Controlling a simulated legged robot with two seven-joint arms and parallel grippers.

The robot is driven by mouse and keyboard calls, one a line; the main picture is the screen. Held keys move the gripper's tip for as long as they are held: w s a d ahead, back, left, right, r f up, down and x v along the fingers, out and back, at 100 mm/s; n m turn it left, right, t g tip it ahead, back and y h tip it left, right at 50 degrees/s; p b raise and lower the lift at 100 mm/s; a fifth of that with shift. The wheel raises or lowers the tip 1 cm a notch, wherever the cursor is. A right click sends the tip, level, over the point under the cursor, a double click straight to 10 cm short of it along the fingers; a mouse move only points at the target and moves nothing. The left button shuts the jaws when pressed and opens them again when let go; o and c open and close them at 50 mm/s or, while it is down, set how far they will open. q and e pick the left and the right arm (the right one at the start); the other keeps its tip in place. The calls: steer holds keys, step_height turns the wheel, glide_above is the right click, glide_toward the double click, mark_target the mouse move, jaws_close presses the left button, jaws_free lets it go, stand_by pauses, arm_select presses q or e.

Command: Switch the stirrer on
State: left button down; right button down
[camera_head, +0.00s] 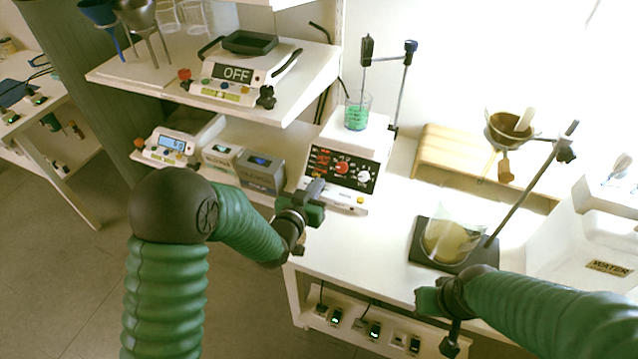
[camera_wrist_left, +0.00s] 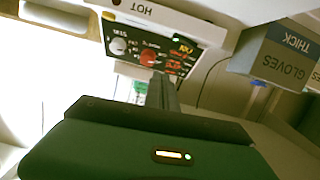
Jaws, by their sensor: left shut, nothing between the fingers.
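The stirrer (camera_head: 343,168) is a white hotplate box with a black front panel, a red knob, a white knob and red lit figures. A glass beaker (camera_head: 357,112) with green liquid stands on its top plate. My left gripper (camera_head: 317,187) is shut and empty, with its fingertips just in front of the panel's lower left. In the left wrist view the stirrer panel (camera_wrist_left: 150,52) appears upside down, with the shut fingers (camera_wrist_left: 161,88) pointing at it; contact cannot be told. My right gripper (camera_head: 428,300) is near the bench's front edge; its fingers are unclear.
Grey glove boxes (camera_head: 262,172) and a scale (camera_head: 170,146) stand left of the stirrer. A shelf (camera_head: 300,90) holds a device reading OFF (camera_head: 235,75). A stand with a flask (camera_head: 448,240) is to the right. The bench between stirrer and flask is clear.

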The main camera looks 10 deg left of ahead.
arm_select(q)
steer(key=v, duration=0.6)
steer(key=shift+f, duration=0.2)
arm_select(e)
steer(key=shift+w, duration=0.2)
steer(key=shift+w, duration=0.1)
